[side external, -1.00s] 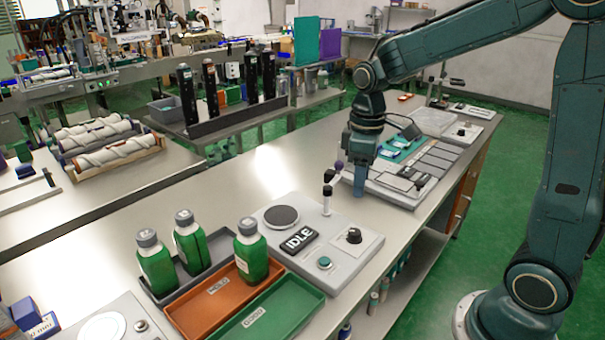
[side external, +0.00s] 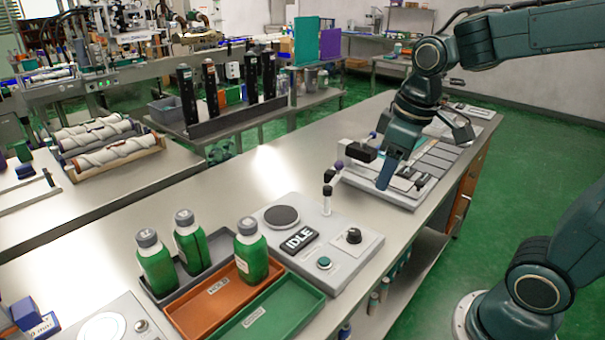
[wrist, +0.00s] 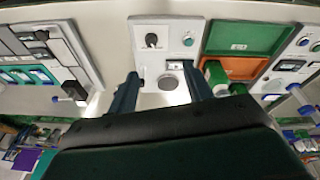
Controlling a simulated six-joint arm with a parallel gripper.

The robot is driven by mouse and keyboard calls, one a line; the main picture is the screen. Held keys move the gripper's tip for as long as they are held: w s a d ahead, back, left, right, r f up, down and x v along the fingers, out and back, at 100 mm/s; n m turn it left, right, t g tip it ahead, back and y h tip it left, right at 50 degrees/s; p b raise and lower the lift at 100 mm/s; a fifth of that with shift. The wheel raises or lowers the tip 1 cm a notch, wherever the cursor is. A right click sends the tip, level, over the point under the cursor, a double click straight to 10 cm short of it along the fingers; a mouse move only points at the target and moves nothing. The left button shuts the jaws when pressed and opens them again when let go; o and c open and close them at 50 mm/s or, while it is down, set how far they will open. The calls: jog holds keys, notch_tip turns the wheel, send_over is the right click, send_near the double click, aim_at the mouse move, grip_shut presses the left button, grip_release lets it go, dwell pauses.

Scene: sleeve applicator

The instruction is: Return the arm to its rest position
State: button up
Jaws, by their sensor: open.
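My gripper (side external: 384,182) is in the air over the bench, beside the sleeve station, tilted. In the wrist view its two fingers (wrist: 160,88) stand apart with nothing between them. The sleeve station (side external: 405,195), with blue-and-white items, lies partly hidden behind my gripper. The control panel (side external: 347,262) shows IDLE and has a round grey pad (side external: 282,216), a knob and a green button. Two green bottles (side external: 157,265) (side external: 190,243) stand in the grey tray (side external: 160,297). A third green bottle (side external: 251,255) stands at the far end of the orange tray (side external: 205,305).
An empty green tray (side external: 270,318) lies beside the orange one. A thin post with a dark head (side external: 328,190) rises behind the panel. Another device (side external: 115,322) is at the front left. The bench's middle (side external: 240,180) is clear.

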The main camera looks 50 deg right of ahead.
jog(key=s+a+r+m+t, duration=0.1)
jog(key=s+a+m+t, duration=0.1)
jog(key=s, duration=0.7)
jog(key=shift+s+r+m+t, duration=0.15)
jog(key=shift+r+m+t, duration=0.15)
jog(key=shift+r+t, duration=0.15)
jog(key=shift+a, duration=0.1)
dwell(0.6)
